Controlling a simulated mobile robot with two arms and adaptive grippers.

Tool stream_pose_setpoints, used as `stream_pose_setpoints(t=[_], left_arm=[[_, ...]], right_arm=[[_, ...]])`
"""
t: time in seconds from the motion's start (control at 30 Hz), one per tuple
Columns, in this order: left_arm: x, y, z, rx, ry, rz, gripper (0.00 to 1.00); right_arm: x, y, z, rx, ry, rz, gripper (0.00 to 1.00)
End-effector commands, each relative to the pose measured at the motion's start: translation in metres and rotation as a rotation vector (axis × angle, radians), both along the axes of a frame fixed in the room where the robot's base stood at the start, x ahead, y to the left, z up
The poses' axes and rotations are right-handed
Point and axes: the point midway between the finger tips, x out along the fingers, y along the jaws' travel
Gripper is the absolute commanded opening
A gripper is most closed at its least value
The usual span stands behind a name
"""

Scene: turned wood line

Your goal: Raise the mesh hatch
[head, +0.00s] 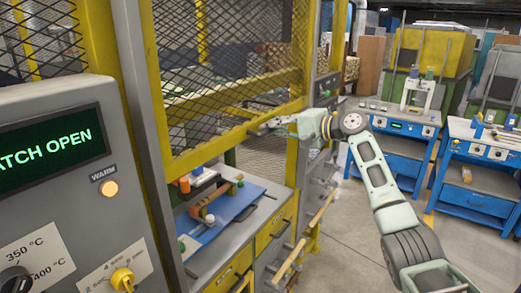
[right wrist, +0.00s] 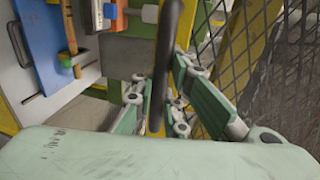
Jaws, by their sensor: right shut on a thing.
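The mesh hatch (head: 212,62) is a dark diamond mesh in a yellow frame, left of centre in the head view. Its lower yellow bar (head: 212,149) stands above the work surface, with an open gap beneath. My right gripper (head: 268,126) is at the right part of this lower bar. In the right wrist view, a dark handle bar (right wrist: 166,60) runs between the fingers of my right gripper (right wrist: 160,105), which is shut on it. The mesh (right wrist: 276,65) also shows there at right. My left gripper is out of view.
A grey control panel (head: 60,215) with a green display, partly cut off and ending in "ATCH OPEN", stands at left. A blue mat (head: 222,215) with turned wood parts lies under the hatch. Blue benches (head: 395,150) stand at right beyond clear floor (head: 345,240).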

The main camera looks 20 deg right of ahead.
Motion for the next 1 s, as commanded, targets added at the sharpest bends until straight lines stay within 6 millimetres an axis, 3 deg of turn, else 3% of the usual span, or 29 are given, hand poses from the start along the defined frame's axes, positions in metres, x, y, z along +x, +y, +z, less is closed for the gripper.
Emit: stream_pose_setpoints(t=[0.03, 0.1, 0.3, 0.5, 0.83, 0.87, 1.0], left_arm=[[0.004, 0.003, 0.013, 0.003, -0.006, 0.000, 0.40], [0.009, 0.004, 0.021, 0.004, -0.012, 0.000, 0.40], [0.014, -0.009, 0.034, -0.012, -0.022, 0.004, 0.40], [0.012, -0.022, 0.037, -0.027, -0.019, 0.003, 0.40], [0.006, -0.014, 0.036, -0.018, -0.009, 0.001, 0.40], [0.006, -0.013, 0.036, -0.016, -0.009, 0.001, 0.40], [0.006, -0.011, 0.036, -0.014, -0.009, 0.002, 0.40]], right_arm=[[0.000, -0.002, 0.021, 0.002, -0.002, 0.004, 0.00], [0.000, -0.005, 0.034, 0.003, -0.002, 0.005, 0.00], [0.000, -0.008, 0.058, 0.001, 0.001, 0.006, 0.00], [-0.001, -0.009, 0.065, 0.001, 0.002, 0.007, 0.00], [0.000, -0.010, 0.064, 0.000, 0.002, 0.005, 0.00], [0.000, -0.010, 0.064, -0.001, 0.003, 0.005, 0.11], [0.000, -0.010, 0.064, -0.001, 0.003, 0.005, 0.24]])
